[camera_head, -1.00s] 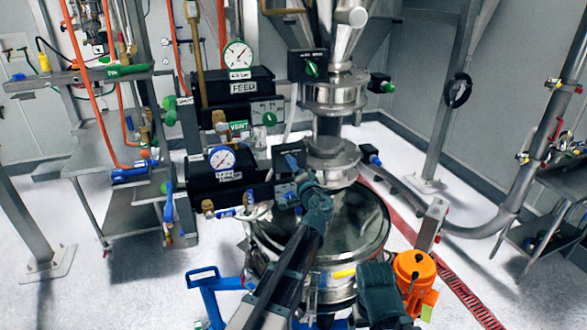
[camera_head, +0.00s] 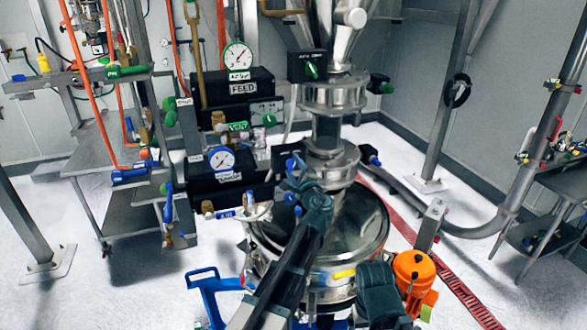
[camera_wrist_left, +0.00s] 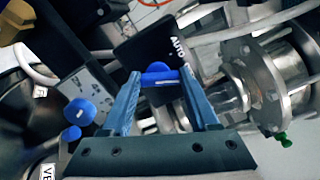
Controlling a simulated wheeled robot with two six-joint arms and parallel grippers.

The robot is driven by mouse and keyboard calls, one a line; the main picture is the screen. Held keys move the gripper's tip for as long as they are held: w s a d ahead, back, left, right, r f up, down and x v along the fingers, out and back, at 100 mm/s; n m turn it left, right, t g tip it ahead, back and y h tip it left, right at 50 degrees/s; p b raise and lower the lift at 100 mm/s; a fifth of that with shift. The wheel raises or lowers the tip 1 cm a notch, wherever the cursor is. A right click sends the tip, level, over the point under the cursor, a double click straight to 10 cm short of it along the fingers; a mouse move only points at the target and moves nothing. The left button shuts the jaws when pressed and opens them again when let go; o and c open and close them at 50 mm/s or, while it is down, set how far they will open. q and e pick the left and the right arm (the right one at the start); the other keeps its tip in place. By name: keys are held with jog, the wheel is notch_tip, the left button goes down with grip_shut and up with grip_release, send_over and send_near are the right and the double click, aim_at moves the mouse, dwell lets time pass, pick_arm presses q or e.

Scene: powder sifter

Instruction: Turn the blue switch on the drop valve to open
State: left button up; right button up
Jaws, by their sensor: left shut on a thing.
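The drop valve's control box (camera_head: 284,152) is a dark box beside the steel valve body (camera_head: 332,165) under the hopper. In the left wrist view, its black face (camera_wrist_left: 150,48) carries the lettering "AUTO". The blue switch (camera_wrist_left: 160,77) on this face lies crosswise between the fingers of my left gripper (camera_wrist_left: 160,80). The fingers are shut on the switch. In the head view, my left gripper (camera_head: 295,176) is at the box, and its fingers largely hide the switch. The switch's position marks are mostly covered.
Black FEED (camera_head: 236,88) and lower gauge boxes stand to the left with hoses and small valves. A steel drum (camera_head: 350,235) is below my left arm. An orange device (camera_head: 414,272) stands at the front right. Other blue knobs (camera_wrist_left: 80,112) are close to my left fingers.

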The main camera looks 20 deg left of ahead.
pick_arm(q)
jog(key=shift+m, duration=0.7)
jog(key=shift+f, duration=0.1)
jog(key=o, duration=1.4)
jog(key=shift+s+d, duration=0.1)
jog(key=v, duration=1.3)
jog(key=shift+s+d, duration=0.2)
jog(key=shift+s, duration=0.05)
jog(key=shift+w, duration=0.15)
jog(key=x, duration=1.3)
jog(key=shift+w+a, duration=0.25)
jog(key=shift+a, duration=0.05)
